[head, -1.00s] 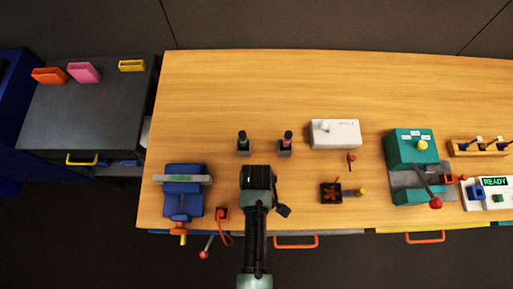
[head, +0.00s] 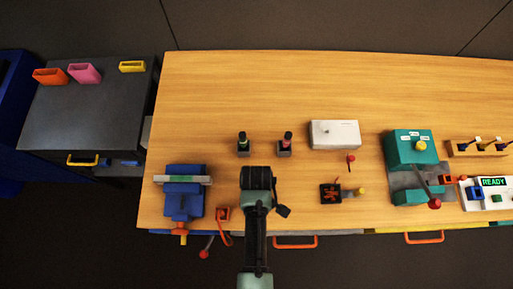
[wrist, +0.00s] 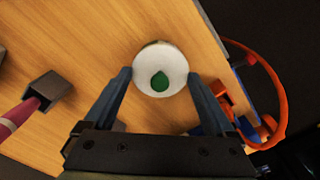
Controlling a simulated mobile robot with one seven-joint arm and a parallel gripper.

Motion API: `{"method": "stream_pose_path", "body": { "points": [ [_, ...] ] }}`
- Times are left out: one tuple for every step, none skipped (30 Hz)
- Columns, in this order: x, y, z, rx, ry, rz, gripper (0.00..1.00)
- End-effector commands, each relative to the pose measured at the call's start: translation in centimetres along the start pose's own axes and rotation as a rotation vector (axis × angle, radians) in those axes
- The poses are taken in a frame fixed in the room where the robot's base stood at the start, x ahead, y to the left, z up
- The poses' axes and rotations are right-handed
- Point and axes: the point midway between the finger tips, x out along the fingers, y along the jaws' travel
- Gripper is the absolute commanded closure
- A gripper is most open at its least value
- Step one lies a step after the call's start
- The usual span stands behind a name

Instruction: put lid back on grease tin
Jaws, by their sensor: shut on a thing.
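In the wrist view a round white lid (wrist: 174,84) with a green drop-shaped mark lies between my two blue fingers. My gripper (wrist: 160,80) is shut on it, with one finger at its left side and one at its right. A pale side wall shows at its far rim. I cannot tell whether the tin is under it. In the head view my gripper (head: 257,179) is over the front part of the bench and hides the lid. No separate grease tin can be made out.
A blue vise (head: 183,203) stands left of my gripper on the wooden bench (head: 260,95). Two small holders with a green-topped (head: 242,140) and a red-topped tool (head: 286,140) stand just behind. A white box (head: 346,133) is back right. The rear of the bench is clear.

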Motion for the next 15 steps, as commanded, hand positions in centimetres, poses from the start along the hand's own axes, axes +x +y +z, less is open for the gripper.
{"method": "stream_pose_path", "body": {
  "points": [
    [-0.03,0.00,-0.01,0.000,0.000,0.000,0.62],
    [-0.01,0.00,-0.01,0.000,0.000,0.000,0.62],
    [0.01,0.00,-0.01,0.000,0.000,0.000,0.62],
    [0.01,0.00,-0.01,0.000,0.000,0.000,0.62],
    [0.02,0.00,-0.01,0.000,0.000,0.000,0.62],
    [0.02,0.00,-0.01,0.000,0.000,0.000,0.62],
    [0.02,0.00,-0.01,0.000,0.000,0.000,0.62],
    [0.02,0.00,0.00,0.000,0.000,0.000,0.62],
    [0.02,0.00,0.00,0.000,0.000,0.000,0.62],
    [0.02,0.00,0.00,0.000,0.000,0.000,0.62],
    [0.02,0.00,0.00,0.000,0.000,0.000,0.08],
    [0.02,0.00,0.00,0.000,0.000,0.000,0.01],
    [0.02,0.00,0.00,0.000,0.000,0.000,0.00],
    [0.02,0.00,0.00,0.000,0.000,0.000,0.00],
    [0.02,0.00,0.00,0.000,0.000,0.000,0.00]
  ]
}}
